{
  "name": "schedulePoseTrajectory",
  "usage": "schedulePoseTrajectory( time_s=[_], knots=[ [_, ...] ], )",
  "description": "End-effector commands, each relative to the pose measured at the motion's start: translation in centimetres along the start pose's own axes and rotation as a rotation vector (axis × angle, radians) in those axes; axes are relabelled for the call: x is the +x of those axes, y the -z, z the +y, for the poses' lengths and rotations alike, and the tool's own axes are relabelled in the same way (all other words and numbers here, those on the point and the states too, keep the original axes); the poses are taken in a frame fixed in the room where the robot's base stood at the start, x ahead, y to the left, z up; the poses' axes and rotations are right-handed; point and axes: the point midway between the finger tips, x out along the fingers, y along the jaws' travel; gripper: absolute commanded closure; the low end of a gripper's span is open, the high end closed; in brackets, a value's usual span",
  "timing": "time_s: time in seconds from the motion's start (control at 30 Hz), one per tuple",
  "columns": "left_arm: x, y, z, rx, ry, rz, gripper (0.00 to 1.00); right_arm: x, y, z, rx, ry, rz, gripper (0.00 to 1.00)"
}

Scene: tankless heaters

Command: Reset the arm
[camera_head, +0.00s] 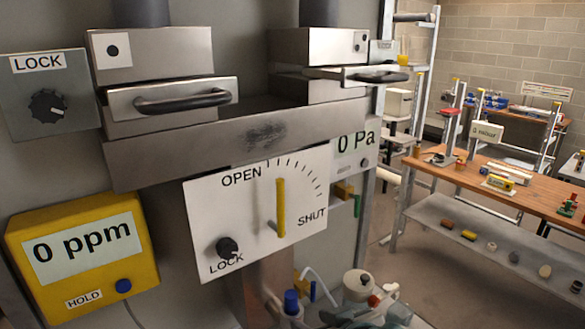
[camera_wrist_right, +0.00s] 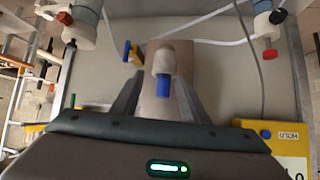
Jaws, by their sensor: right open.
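My right gripper (camera_wrist_right: 158,100) shows in the right wrist view with its two grey fingers apart. A white fitting with a blue end (camera_wrist_right: 163,85) appears between the fingers in that picture; I see no contact, and the depth is unclear. In the head view a blue-capped fitting (camera_head: 291,302) stands low below the dial panel. Grey parts show at the bottom edge there, but I cannot make out the right fingers clearly. My left gripper is in neither view.
A white OPEN/SHUT panel (camera_head: 215,215) has a yellow pointer (camera_head: 281,207). A yellow meter (camera_head: 80,250) reading 0 ppm is on the left; it also shows in the wrist view (camera_wrist_right: 290,150). Metal drawers (camera_head: 170,98) sit above. A wooden workbench (camera_head: 480,170) stands at right, with floor between.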

Motion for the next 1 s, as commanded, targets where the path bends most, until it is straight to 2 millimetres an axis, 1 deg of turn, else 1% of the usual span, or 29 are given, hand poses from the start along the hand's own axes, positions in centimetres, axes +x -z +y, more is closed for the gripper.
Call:
schedulePoseTrajectory(
  time_s=[0.03,0.07,0.17,0.2,0.37,0.4,0.57,0.6,0.7,0.8,1.0],
  knots=[
    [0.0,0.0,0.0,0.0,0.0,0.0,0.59,0.3,-1.7,0.4,0.017,-0.003,-0.024,0.6],
    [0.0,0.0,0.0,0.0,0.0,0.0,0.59,0.5,-2.6,0.6,0.026,-0.005,-0.037,0.6],
    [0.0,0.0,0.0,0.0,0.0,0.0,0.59,0.8,-6.3,1.5,0.056,-0.016,-0.087,0.6],
    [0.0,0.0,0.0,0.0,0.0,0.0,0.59,0.9,-7.8,1.8,0.068,-0.022,-0.107,0.6],
    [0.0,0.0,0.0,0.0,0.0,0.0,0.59,0.8,-14.3,3.2,0.11,-0.05,-0.195,0.6],
    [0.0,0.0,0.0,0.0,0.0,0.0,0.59,0.6,-16.0,3.5,0.118,-0.058,-0.218,0.6],
    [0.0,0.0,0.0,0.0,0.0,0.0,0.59,-0.6,-22.8,4.8,0.147,-0.094,-0.314,0.6],
    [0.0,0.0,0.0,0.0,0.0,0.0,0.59,-1.0,-24.5,5.0,0.152,-0.102,-0.339,0.6],
    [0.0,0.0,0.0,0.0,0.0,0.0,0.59,-2.3,-28.6,5.6,0.162,-0.125,-0.4,0.6],
    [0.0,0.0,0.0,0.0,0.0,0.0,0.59,-3.6,-31.8,6.1,0.166,-0.145,-0.45,0.6],
    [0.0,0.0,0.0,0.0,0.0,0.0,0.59,-5.9,-36.4,6.6,0.168,-0.172,-0.525,0.6]
  ],
)
